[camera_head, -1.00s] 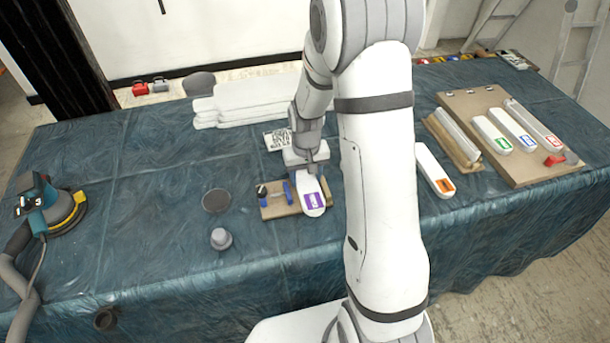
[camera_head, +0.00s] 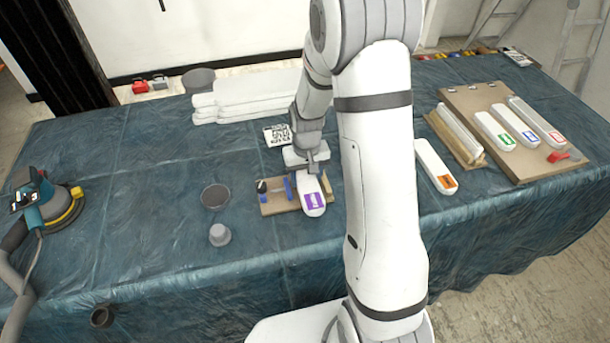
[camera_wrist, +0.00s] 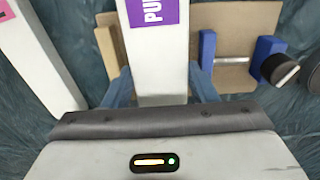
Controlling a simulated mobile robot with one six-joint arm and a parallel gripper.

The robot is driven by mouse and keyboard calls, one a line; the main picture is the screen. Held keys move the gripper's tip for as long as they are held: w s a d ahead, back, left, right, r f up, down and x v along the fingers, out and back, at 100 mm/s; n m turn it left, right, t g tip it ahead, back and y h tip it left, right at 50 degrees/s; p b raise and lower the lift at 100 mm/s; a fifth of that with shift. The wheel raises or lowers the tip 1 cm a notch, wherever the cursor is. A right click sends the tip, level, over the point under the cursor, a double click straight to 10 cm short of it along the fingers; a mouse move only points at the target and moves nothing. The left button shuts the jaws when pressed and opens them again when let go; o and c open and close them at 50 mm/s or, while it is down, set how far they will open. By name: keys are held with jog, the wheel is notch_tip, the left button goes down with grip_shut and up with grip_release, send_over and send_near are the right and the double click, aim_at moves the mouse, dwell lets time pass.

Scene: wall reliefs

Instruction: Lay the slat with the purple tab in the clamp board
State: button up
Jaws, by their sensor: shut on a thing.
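The white slat with the purple tab (camera_head: 313,200) is held in my gripper (camera_head: 311,171), at the right part of the brown clamp board (camera_head: 273,209). In the wrist view, my gripper's blue fingers (camera_wrist: 161,88) are shut on both sides of the slat (camera_wrist: 157,55). There the slat lies between a pale wooden strip (camera_wrist: 106,48) and a blue clamp block (camera_wrist: 207,50), lined up along them. The clamp's second blue block (camera_wrist: 267,55) and dark-knobbed rod are beside it. I cannot tell whether the slat touches the board.
A pink-tabbed slat (camera_wrist: 35,50) lies beside the board in the wrist view. An orange-tabbed slat (camera_head: 436,167) is right of my arm. A larger board (camera_head: 475,105) bears several slats. A grey cup (camera_head: 220,235) and dark disc (camera_head: 215,196) stand left; a sander (camera_head: 48,205) is far left.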

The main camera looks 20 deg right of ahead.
jog(key=shift+f+b, duration=0.5)
jog(key=shift+f, duration=0.15)
jog(key=o, duration=1.1)
jog(key=shift+o, duration=0.2)
jog(key=shift+r, duration=0.1)
notch_tip(320, 180, up, 8)
jog(key=shift+f, duration=0.25)
jog(key=shift+s+r, duration=0.15)
jog(key=shift+r, duration=0.3)
jog(key=s+r+t, duration=0.1)
jog(key=s+r, duration=0.5)
jog(key=s, duration=0.3)
jog(key=s+r+t, duration=0.1)
jog(key=s+r, duration=0.6)
jog(key=s, duration=0.3)
jog(key=shift+s+a+t, duration=0.15)
jog(key=shift+s+t, duration=0.15)
